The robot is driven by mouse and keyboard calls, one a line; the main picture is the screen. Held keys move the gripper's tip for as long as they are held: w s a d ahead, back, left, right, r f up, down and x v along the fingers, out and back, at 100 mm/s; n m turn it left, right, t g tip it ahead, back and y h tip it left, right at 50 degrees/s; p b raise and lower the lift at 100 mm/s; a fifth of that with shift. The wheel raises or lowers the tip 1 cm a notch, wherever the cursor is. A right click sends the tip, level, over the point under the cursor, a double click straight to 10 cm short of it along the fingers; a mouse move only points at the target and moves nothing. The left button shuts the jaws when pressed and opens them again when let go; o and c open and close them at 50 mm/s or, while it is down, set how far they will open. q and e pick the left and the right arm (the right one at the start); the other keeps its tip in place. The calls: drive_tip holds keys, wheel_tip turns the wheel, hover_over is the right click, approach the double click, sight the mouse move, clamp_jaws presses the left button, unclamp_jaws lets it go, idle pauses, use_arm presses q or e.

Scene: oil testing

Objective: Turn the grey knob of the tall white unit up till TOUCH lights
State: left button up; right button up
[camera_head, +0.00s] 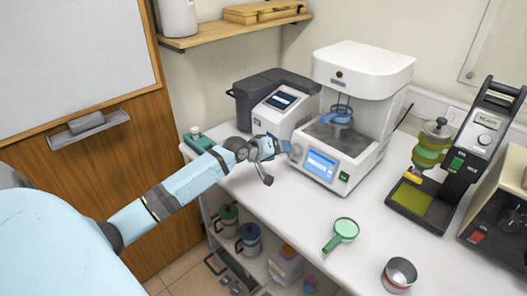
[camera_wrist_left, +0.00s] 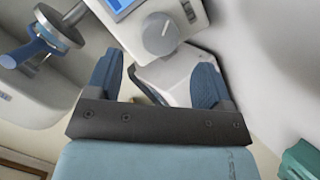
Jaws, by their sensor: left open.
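The tall white unit (camera_head: 362,72) stands on the white bench, with a lit blue screen (camera_head: 321,165) and a green button (camera_head: 345,176) low on its front. The screen text is too small to read, and I cannot make out a TOUCH light. The grey knob (camera_wrist_left: 160,34) shows in the left wrist view as a round dial on the unit's front beside the screen. My right gripper is out of view.
A grey-and-white machine (camera_head: 283,104) stands close behind my left gripper. A blue ring and metal disc (camera_wrist_left: 60,25) show inside the unit.

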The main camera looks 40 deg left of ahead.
use_arm(q)
drive_tip(key=v, duration=0.7)
drive_tip(key=shift+s, duration=0.15)
drive_tip(key=shift+r, duration=0.1)
idle(0.6)
